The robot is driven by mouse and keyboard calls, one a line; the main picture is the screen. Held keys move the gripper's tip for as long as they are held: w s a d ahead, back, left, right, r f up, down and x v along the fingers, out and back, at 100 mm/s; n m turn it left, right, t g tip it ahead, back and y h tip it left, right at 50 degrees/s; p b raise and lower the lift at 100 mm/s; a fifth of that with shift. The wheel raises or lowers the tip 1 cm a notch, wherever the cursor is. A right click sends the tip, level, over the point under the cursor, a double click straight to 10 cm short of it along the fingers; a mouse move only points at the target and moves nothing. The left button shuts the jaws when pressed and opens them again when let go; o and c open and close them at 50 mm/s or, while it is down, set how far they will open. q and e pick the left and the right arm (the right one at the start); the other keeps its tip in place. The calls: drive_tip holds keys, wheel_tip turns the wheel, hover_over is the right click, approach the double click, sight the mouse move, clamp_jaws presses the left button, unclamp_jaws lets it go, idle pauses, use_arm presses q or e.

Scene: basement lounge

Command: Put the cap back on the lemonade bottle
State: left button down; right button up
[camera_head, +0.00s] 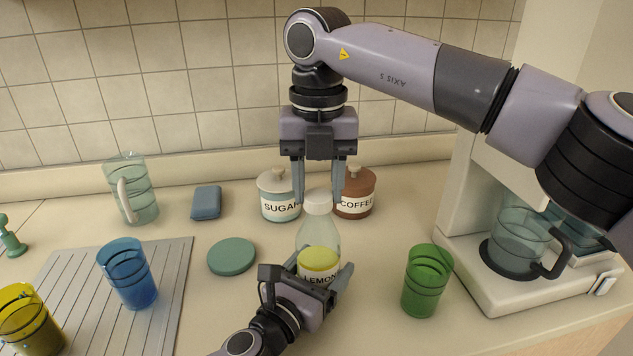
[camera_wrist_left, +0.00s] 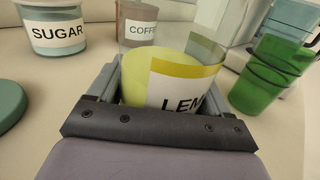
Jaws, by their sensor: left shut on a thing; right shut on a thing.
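The lemonade bottle (camera_head: 319,240) stands upright on the counter, clear at the top with yellow liquid and a label below. My left gripper (camera_head: 318,279) is shut around its lower body; the left wrist view shows the bottle (camera_wrist_left: 165,84) between the fingers (camera_wrist_left: 160,88). The white cap (camera_head: 318,200) is at the top of the bottle. My right gripper (camera_head: 319,194) points straight down and is shut on the cap from above. The cap seems to be at the bottle's mouth; I cannot tell whether it is threaded on.
Sugar (camera_head: 279,197) and coffee (camera_head: 356,196) jars stand close behind the bottle. A green cup (camera_head: 425,281) and coffee machine (camera_head: 520,290) are to the right. A green disc (camera_head: 232,256), blue cup (camera_head: 129,274) on a drainboard (camera_head: 171,300), and jug (camera_head: 134,190) are left.

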drive_tip(key=m, duration=0.7)
drive_tip(key=shift+d+m, duration=0.15)
drive_tip(key=shift+m, duration=0.15)
drive_tip(key=m, duration=0.7)
drive_tip(key=shift+s+d, duration=0.1)
drive_tip(key=shift+s, duration=0.1)
drive_tip(key=o, duration=1)
drive_tip(key=shift+r, duration=2.25)
